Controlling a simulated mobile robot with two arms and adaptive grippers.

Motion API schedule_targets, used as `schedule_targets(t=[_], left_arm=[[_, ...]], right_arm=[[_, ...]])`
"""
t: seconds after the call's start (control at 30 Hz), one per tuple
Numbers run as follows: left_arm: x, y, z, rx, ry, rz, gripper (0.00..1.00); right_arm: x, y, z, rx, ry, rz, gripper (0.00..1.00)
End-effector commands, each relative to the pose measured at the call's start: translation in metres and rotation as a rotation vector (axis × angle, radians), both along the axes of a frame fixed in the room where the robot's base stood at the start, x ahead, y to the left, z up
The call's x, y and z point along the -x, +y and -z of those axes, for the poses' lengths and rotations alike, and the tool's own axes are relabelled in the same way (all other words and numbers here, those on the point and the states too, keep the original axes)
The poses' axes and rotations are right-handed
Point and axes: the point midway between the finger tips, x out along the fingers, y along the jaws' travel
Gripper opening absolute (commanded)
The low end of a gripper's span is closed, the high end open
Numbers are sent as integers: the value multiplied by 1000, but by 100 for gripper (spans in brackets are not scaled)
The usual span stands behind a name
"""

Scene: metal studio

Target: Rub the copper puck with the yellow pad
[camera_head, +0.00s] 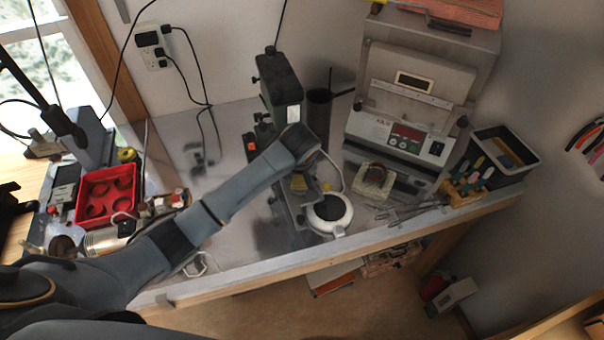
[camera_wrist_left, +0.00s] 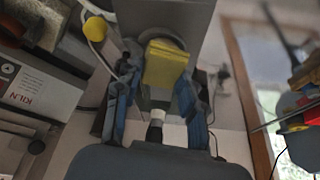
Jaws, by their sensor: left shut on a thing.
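My left gripper (camera_wrist_left: 160,82) is shut on the yellow pad (camera_wrist_left: 168,63), which sits between its two fingers in the left wrist view. The gripper is mostly hidden there by the arm. I cannot make out the copper puck with certainty. My right gripper is not in view.
A white round dish with a dark inside (camera_head: 330,228) stands near the bench's front edge. A kiln (camera_head: 408,110) stands behind on the right. A dark green machine (camera_head: 280,85) rises behind my wrist. A red tray (camera_head: 106,178) is at the left. Tools stand in a wooden rack (camera_head: 462,192).

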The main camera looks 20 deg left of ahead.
Motion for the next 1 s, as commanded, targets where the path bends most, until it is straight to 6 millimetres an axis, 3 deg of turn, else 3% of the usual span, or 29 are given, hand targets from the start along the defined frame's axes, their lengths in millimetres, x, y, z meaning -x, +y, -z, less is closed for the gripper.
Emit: schedule_targets(t=[0.17,0.57,1.0], left_arm=[[3,7,2,-1,5,-2,0],[-3,-10,1,-1,3,-1,0],[3,7,1,-3,4,-2,0]], right_arm=[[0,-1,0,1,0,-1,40],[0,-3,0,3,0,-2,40],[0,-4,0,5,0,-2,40]])
